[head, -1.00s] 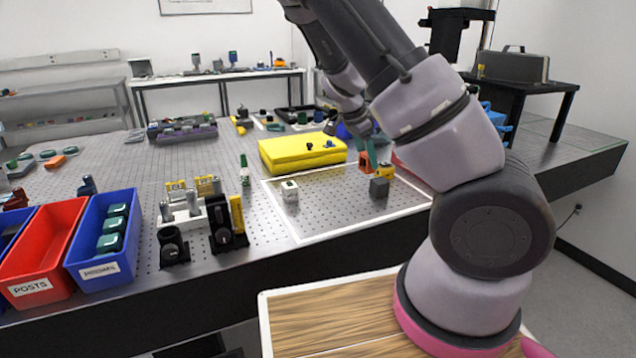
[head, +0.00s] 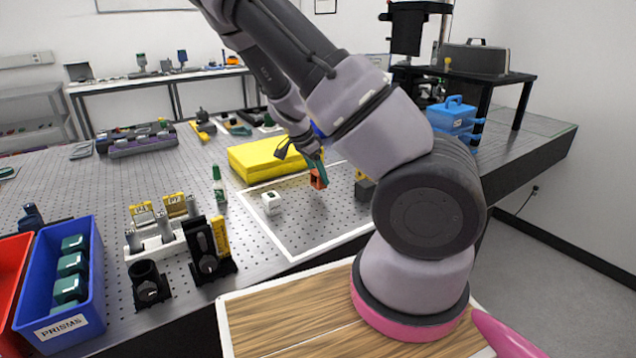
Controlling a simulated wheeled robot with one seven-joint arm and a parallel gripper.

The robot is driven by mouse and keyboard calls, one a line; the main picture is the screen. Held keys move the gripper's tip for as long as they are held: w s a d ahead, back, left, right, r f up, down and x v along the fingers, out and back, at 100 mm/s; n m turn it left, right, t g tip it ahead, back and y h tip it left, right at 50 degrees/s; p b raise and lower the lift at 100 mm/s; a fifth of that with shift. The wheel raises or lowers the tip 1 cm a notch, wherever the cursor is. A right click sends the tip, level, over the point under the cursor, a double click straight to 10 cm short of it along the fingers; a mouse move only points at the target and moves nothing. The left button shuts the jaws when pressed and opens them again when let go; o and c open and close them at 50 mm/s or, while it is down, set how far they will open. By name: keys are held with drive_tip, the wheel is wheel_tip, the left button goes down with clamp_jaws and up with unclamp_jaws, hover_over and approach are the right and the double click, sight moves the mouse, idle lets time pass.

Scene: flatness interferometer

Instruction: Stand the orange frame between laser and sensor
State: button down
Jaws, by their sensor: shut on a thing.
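The orange frame (head: 316,181) is upright in the teal fingers of my gripper (head: 317,166), over the white-outlined area of the breadboard. Whether its foot touches the surface I cannot tell. A white block (head: 271,204) stands to its left and a dark block (head: 364,189) to its right, partly behind my arm. The frame shows between these two in the picture. Which block is the laser and which the sensor cannot be told from their looks.
A yellow case (head: 265,158) lies just behind the outlined area. Mounts, a green-topped bottle (head: 218,188) and a black post holder (head: 149,284) stand to the left. A blue PRISMS bin (head: 92,308) is at the front left. The outlined area's front is clear.

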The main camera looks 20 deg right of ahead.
drive_tip(key=shift+f, duration=1.35)
drive_tip(key=shift+f, duration=0.1)
drive_tip(key=shift+c, duration=1)
unclamp_jaws()
